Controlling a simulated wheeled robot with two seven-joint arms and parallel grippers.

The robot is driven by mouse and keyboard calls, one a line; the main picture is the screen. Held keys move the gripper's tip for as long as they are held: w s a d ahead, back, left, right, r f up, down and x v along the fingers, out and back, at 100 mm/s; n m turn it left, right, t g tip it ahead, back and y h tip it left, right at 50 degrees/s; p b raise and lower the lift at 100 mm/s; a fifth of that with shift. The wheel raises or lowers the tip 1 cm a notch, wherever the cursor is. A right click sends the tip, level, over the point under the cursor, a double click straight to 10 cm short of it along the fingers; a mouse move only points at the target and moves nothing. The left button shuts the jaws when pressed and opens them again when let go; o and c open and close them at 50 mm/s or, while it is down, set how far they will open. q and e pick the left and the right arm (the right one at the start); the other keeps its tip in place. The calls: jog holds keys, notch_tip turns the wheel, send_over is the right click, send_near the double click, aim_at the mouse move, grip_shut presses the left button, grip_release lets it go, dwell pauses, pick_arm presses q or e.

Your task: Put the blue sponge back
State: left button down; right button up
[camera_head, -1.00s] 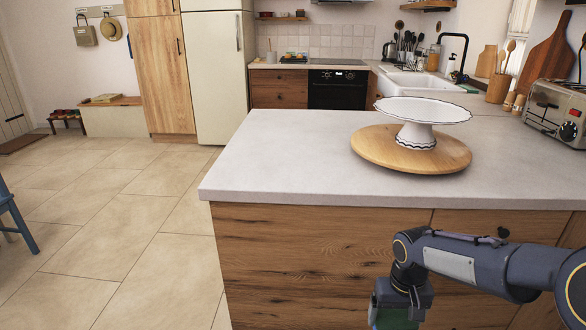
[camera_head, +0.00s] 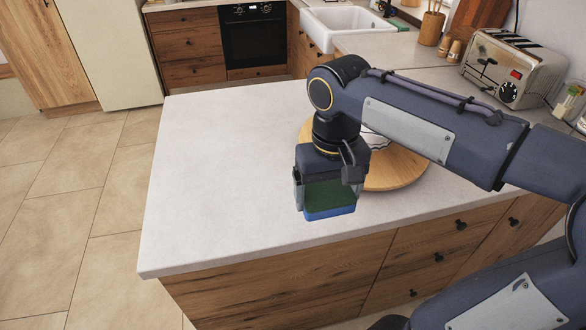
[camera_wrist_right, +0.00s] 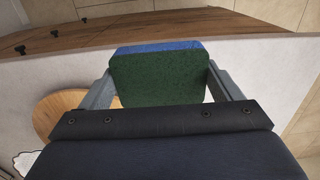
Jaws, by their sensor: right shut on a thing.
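The blue sponge (camera_head: 330,213) has a dark green scouring side and a blue side. My right gripper (camera_head: 326,197) is shut on it and holds it over the pale counter (camera_head: 215,180), near the counter's front part. In the right wrist view the sponge (camera_wrist_right: 158,78) sits between the two grey fingers of the right gripper (camera_wrist_right: 160,88), its green face toward the camera. Whether the sponge touches the counter is hard to tell. My left gripper is not in view.
A round wooden board (camera_head: 398,178) with a white cake stand (camera_head: 374,139) is right behind my right arm, which mostly hides the stand. A toaster (camera_head: 513,68) stands at the back right, and a white sink (camera_head: 340,27) lies farther back. The counter's left half is clear.

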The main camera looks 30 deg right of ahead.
jog(key=w+d+f, duration=0.1)
jog(key=w+f, duration=0.2)
jog(key=w, duration=0.1)
jog(key=w+f+p, duration=0.1)
jog(key=w+f, duration=0.1)
jog(key=w, duration=0.2)
jog(key=w+d+f, duration=0.1)
jog(key=w+f, duration=0.2)
jog(key=w, duration=0.1)
jog(key=shift+w+d+f, duration=0.25)
jog(key=shift+d+f, duration=0.1)
jog(key=shift+w+f, duration=0.15)
jog(key=shift+f, duration=0.05)
jog(key=f, duration=0.3)
jog(key=shift+w+d+f, duration=0.1)
jog(key=shift+w+f, duration=0.1)
jog(key=shift+w, duration=0.1)
jog(key=shift+f, duration=0.15)
jog(key=shift+f, duration=0.2)
jog(key=o, duration=0.7)
